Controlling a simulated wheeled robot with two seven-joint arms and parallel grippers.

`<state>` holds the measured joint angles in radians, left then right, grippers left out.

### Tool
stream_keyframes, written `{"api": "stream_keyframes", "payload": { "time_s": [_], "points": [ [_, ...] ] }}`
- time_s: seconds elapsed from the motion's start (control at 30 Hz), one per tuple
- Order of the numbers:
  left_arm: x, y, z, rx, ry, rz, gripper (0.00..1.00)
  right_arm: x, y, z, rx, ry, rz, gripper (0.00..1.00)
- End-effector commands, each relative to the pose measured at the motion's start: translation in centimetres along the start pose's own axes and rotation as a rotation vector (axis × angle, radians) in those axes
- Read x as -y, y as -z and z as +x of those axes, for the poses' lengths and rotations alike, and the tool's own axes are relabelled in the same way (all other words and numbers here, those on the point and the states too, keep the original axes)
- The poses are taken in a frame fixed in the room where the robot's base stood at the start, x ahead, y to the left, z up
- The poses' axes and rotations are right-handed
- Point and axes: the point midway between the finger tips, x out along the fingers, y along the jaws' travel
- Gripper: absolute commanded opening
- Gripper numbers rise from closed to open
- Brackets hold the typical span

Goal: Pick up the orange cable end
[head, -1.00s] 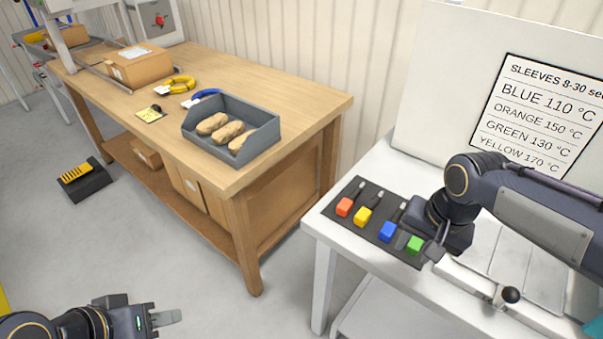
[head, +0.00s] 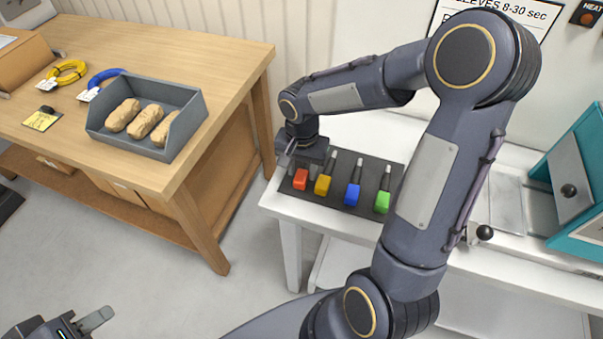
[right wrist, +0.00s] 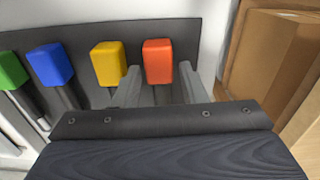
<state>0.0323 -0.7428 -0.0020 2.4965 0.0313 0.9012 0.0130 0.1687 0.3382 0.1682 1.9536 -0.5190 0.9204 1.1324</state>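The orange cable end (head: 300,179) lies at the left end of a dark mat (head: 337,204) on the white bench. In the right wrist view its orange block (right wrist: 157,62) sits between the two fingers of my right gripper (right wrist: 158,72). The fingers are apart, with a visible gap on each side of the block. In the head view my right gripper (head: 289,151) is just behind the orange cable end, at the mat's left edge. My left gripper (head: 92,319) is low at the bottom left, away from the bench; its finger gap is unclear.
Yellow (head: 323,185), blue (head: 352,195) and green (head: 382,202) cable ends lie in a row to the right on the mat. A teal machine (head: 577,185) stands at the right. A wooden table (head: 205,120) with a grey tray (head: 187,127) stands left, across a gap.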

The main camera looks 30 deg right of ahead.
Motion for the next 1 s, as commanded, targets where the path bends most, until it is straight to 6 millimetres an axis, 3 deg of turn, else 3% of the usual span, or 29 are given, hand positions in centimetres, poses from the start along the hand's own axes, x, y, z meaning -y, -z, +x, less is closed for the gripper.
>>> {"api": "stream_keyframes", "payload": {
  "time_s": [0.1, 0.33, 0.6, 1.0],
  "points": [
    [-0.01, 0.01, -0.02, 0.0, 0.0, 0.0, 0.36, -0.02, -0.06, 1.0, 0.001, -0.001, -0.002, 0.38],
    [0.0, 0.01, -0.01, 0.0, 0.0, 0.0, 0.36, 0.0, -0.04, 1.11, 0.0, 0.001, -0.002, 0.38],
    [0.0, 0.01, -0.01, 0.0, 0.0, 0.0, 0.36, 0.01, -0.03, 1.08, 0.0, 0.001, -0.001, 0.03],
    [-0.02, 0.02, -0.04, 0.0, 0.0, 0.0, 0.36, 0.08, 0.05, 0.15, -0.003, 0.003, 0.0, 0.03]
  ]
}}
